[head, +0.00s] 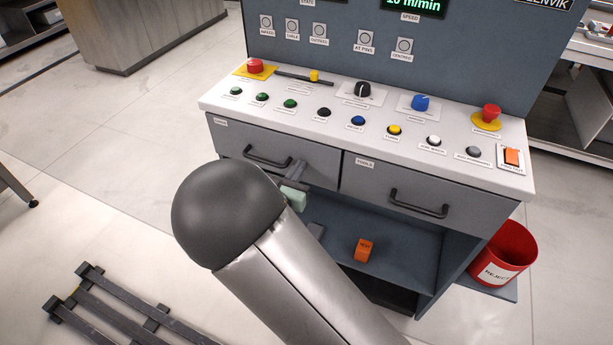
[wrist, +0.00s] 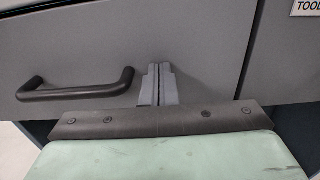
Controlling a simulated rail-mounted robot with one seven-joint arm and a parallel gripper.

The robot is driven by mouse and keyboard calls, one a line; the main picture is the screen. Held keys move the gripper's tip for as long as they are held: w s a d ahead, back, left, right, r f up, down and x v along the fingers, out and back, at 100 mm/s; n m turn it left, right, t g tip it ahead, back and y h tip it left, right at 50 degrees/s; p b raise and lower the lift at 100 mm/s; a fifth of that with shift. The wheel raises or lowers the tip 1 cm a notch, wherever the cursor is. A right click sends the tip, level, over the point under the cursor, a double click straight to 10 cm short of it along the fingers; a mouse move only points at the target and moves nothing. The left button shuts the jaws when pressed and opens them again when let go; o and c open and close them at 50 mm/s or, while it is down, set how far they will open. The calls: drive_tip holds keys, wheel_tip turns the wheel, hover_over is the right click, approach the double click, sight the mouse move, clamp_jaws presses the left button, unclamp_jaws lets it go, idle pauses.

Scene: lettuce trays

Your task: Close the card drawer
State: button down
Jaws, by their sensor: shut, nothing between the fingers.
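The card drawer (head: 235,140) is the left grey drawer under the control panel, with a dark bar handle (head: 268,156). Its front looks about level with the drawer beside it, with no clear gap showing. In the wrist view, the card drawer front (wrist: 60,55) fills most of the picture, with its handle (wrist: 80,92) at left. My gripper (wrist: 157,72) is shut and empty, its fingertips at the drawer front just right of the handle. I cannot tell whether they touch it. In the head view, my gripper (head: 297,169) is partly hidden by my arm.
The tools drawer (head: 370,185) with its own handle is to the right. Buttons and knobs line the white panel (head: 310,108) above. An orange box (head: 363,249) sits on the shelf below. A red reject bin (head: 508,252) is at right, and a dark slatted rack (head: 130,318) lies at lower left.

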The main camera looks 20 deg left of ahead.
drive_tip(key=shift+w+r, duration=0.15)
drive_tip(key=shift+w, duration=0.1)
drive_tip(key=shift+w+r, duration=0.1)
drive_tip(key=s+a, duration=0.2)
drive_tip(key=s, duration=1.3)
drive_tip(key=w+d+r+m+g+h+p, duration=0.1)
drive_tip(key=d+r+m+g+h+p, duration=0.3)
drive_tip(key=d+m, duration=0.55)
drive_tip(key=w+d+r+m+g+h+p, duration=0.1)
drive_tip(key=d+r+m+g+h, duration=0.5)
drive_tip(key=d, duration=0.8)
drive_tip(key=s+d+r+m+g+y+p, duration=0.6)
drive_tip(key=s+d+m+y, duration=0.3)
drive_tip(key=m, duration=0.9)
drive_tip(key=s+r+g+y, duration=0.1)
drive_tip(key=s+y, duration=0.2)
drive_tip(key=shift+s+d+y, duration=0.15)
drive_tip(key=shift+d+y, duration=0.25)
